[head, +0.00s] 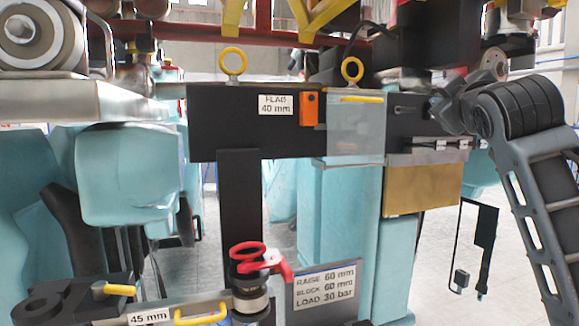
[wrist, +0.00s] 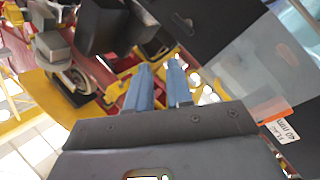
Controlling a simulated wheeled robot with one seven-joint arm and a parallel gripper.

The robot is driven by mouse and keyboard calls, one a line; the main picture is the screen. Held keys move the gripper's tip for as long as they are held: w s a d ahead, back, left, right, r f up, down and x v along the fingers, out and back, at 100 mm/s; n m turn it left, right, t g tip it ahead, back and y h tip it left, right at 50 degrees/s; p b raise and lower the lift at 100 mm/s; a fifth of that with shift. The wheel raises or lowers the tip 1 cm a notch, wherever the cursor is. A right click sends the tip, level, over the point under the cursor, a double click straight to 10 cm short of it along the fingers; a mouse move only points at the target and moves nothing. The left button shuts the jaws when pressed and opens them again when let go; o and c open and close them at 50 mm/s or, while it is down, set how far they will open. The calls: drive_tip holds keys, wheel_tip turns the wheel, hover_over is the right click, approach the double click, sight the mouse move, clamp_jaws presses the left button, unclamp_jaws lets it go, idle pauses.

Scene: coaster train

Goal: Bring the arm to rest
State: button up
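My gripper (wrist: 160,68) shows in the wrist view as two blue fingers on a wide dark body. The fingers stand apart with a narrow gap, and I see nothing held between them. Their tips point toward yellow and dark machinery beyond; I cannot tell the distance. I cannot make out the gripper's fingers in the head view.
A black beam (head: 240,137) with a "FLAG 40 mm" label, an orange block (head: 309,108) and yellow rings crosses the head view. A clear panel (head: 357,130) hangs on it. Below are a red knob (head: 248,251) and a lettered plate (head: 325,288). Pale floor shows at right.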

drive_tip(key=s+a+f+m+g+y, duration=0.1)
drive_tip(key=s+a+f, duration=0.15)
drive_tip(key=f, duration=0.95)
drive_tip(key=s+a+f+m+y, duration=0.15)
drive_tip(key=s+f, duration=0.25)
drive_tip(key=f, duration=0.8)
drive_tip(key=s+a+f+m+g, duration=0.15)
drive_tip(key=s+a+f, duration=0.25)
drive_tip(key=s+f, duration=1.1)
drive_tip(key=s+f+m+g, duration=0.1)
drive_tip(key=s+f, duration=0.3)
drive_tip(key=s, duration=0.9)
drive_tip(key=s+f+m, duration=0.2)
drive_tip(key=s+f, duration=0.2)
drive_tip(key=s, duration=1)
drive_tip(key=s+r+g, duration=0.1)
drive_tip(key=s+r, duration=0.2)
drive_tip(key=s, duration=0.5)
drive_tip(key=shift+s+d+y, duration=0.35)
drive_tip(key=shift+s+y, duration=0.05)
drive_tip(key=shift+y, duration=0.05)
drive_tip(key=shift+f, duration=0.1)
